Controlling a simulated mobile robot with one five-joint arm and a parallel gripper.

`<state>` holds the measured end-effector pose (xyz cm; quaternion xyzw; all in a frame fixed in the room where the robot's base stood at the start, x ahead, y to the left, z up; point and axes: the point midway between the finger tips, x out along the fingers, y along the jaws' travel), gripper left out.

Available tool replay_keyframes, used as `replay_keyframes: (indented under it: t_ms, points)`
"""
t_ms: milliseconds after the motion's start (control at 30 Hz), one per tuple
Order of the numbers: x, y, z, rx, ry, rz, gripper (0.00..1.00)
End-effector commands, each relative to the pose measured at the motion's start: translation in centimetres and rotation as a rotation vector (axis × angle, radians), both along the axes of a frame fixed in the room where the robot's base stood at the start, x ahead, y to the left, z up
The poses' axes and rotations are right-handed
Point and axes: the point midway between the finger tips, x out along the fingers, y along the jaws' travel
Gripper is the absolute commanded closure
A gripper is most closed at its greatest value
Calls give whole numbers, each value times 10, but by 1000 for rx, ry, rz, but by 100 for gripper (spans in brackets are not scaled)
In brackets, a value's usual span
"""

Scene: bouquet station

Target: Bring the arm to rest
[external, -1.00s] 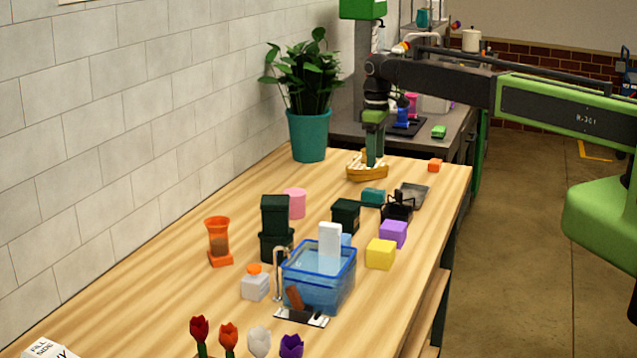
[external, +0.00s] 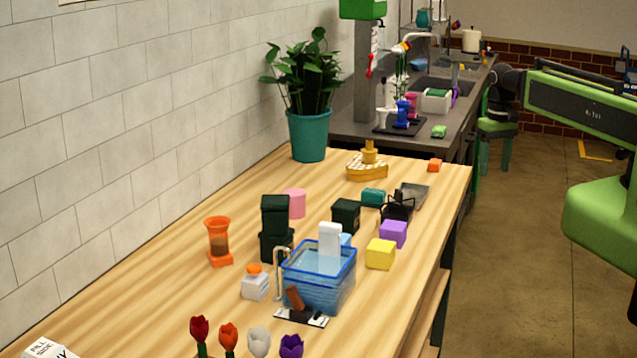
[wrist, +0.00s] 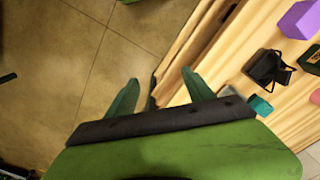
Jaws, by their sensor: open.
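My gripper (external: 494,157) is at the right of the external view, beyond the right edge of the wooden table, over the floor. Its two green fingers point down, apart and empty. In the wrist view my gripper (wrist: 160,97) shows its fingers spread, with floor and the table's edge below them. The arm reaches in from the right, clear of the table top. The yellow toy boat (external: 367,165) stands upright on the table's far end, with nothing touching it.
The wooden table (external: 150,295) holds a blue bin (external: 318,285), dark green boxes (external: 275,228), a yellow block (external: 381,254), a purple block (external: 393,233) and a potted plant (external: 308,135). A grey counter (external: 350,130) stands behind. The floor (external: 530,250) on the right is open.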

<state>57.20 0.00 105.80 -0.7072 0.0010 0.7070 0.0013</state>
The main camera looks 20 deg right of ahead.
Motion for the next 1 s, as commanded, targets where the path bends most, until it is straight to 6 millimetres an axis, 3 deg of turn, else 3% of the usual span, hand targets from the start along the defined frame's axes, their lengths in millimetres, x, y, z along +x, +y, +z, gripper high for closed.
replay_keyframes:
  t_ms: [233,500,1000]
  points:
    - [2,1,-9,0,0,4,39]
    - [2,1,-81,0,0,5,39]
    - [2,1,-76,0,0,5,39]
